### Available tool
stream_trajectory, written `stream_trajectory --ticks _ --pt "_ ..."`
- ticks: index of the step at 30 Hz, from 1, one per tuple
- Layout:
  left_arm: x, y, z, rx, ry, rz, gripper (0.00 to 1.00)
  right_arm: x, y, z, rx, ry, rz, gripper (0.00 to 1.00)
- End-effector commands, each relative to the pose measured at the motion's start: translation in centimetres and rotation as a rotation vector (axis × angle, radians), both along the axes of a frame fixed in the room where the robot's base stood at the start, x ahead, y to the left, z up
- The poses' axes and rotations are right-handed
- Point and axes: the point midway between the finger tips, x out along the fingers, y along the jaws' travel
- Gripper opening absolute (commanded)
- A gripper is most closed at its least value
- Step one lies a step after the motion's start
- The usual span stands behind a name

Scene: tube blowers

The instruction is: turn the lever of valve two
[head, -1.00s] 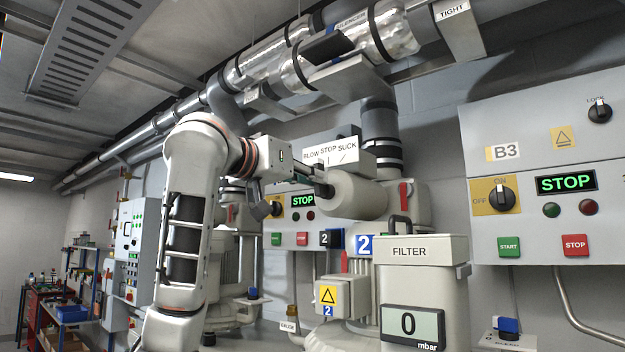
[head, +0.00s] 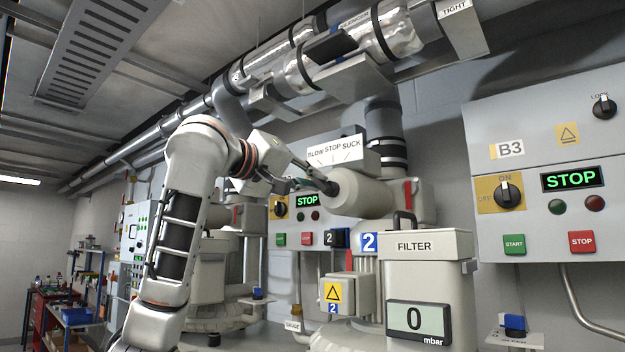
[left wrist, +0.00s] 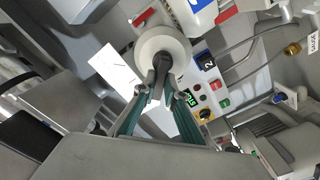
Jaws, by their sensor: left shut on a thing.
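Valve two's pale round body (head: 362,194) sits below the white plate marked BLOW STOP SUCK (head: 335,150). Its dark lever (head: 327,186) sits at the left end of this body. My left gripper (head: 311,182) reaches it from the left and is shut on the lever. In the left wrist view the green-sided fingers (left wrist: 160,97) stand on both sides of the dark lever (left wrist: 162,67), in front of the round valve face. The fingers partly hide the lever in the head view, and I cannot read its exact setting. My right gripper is not in view.
The panel behind my gripper shows STOP (head: 307,201). The B3 panel (head: 550,180) is at the right. Pipes (head: 300,70) run overhead.

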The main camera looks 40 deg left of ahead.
Motion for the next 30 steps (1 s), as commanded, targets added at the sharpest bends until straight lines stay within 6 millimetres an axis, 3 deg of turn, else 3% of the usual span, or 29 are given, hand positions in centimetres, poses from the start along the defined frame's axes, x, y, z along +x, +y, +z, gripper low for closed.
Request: stream_trajectory --ticks 17,18,19,30 --pt "-0.03 0.13 0.03 -0.033 0.001 0.001 0.00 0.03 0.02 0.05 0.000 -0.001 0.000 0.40" --pt "-0.03 0.13 0.03 -0.033 0.001 0.001 0.21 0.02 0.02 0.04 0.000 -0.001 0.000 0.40" --pt "-0.03 0.13 0.03 -0.033 0.001 0.001 0.28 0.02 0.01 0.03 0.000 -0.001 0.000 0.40" --pt "-0.18 0.11 0.00 -0.032 0.002 0.001 0.28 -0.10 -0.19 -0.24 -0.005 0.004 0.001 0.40"
